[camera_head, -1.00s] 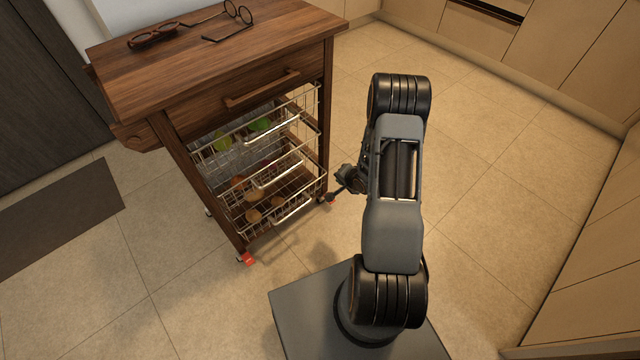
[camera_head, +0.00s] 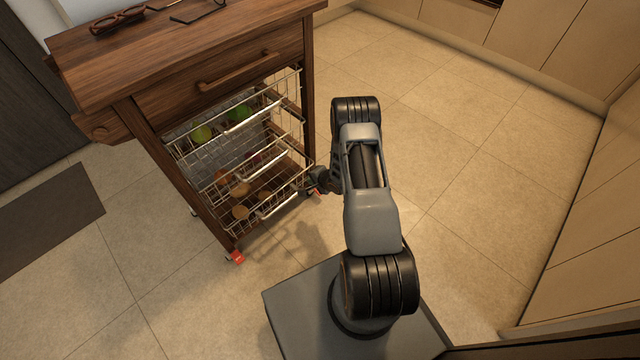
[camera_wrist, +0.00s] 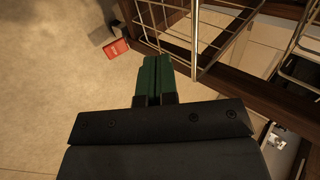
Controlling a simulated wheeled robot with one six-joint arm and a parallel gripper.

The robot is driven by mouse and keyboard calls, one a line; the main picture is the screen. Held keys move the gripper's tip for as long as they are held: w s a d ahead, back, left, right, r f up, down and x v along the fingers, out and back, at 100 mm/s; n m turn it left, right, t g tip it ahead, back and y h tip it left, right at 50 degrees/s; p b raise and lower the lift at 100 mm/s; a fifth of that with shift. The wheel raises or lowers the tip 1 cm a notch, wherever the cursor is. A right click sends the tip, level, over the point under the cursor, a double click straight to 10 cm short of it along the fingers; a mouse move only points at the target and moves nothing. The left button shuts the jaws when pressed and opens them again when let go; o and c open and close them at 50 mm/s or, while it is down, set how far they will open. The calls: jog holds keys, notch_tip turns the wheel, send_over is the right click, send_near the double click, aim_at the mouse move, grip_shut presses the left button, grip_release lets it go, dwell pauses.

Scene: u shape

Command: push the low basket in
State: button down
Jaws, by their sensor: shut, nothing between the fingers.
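The low basket (camera_head: 270,207) is the bottom wire basket of the wooden trolley and holds several brownish round items. Its front wires stick out a little from the frame. My gripper (camera_head: 309,188) is at the right front corner of this basket. In the wrist view my gripper's green fingers (camera_wrist: 157,62) are shut together and empty. Their tips are close to the basket's wires (camera_wrist: 165,15); I cannot tell whether they touch.
The wooden trolley (camera_head: 190,60) has a drawer on top and higher wire baskets (camera_head: 222,128), one with green fruit. Glasses lie on its top. Floor to the right is open up to the cabinets (camera_head: 540,60).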

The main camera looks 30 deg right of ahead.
aim_at(303, 174)
jog(key=shift+w+a+r+b, duration=0.1)
jog(key=shift+w+a+b, duration=0.15)
jog(key=shift+w, duration=0.5)
jog(key=shift+w+a+r+b, duration=0.1)
jog(key=shift+w+a, duration=0.1)
jog(key=shift+w, duration=0.55)
jog(key=w, duration=0.2)
jog(key=w+a, duration=0.1)
jog(key=w, duration=0.1)
jog(key=shift+w+a+b, duration=0.1)
jog(key=shift+a+b, duration=0.1)
jog(key=shift+b, duration=0.1)
jog(key=shift+r, duration=0.1)
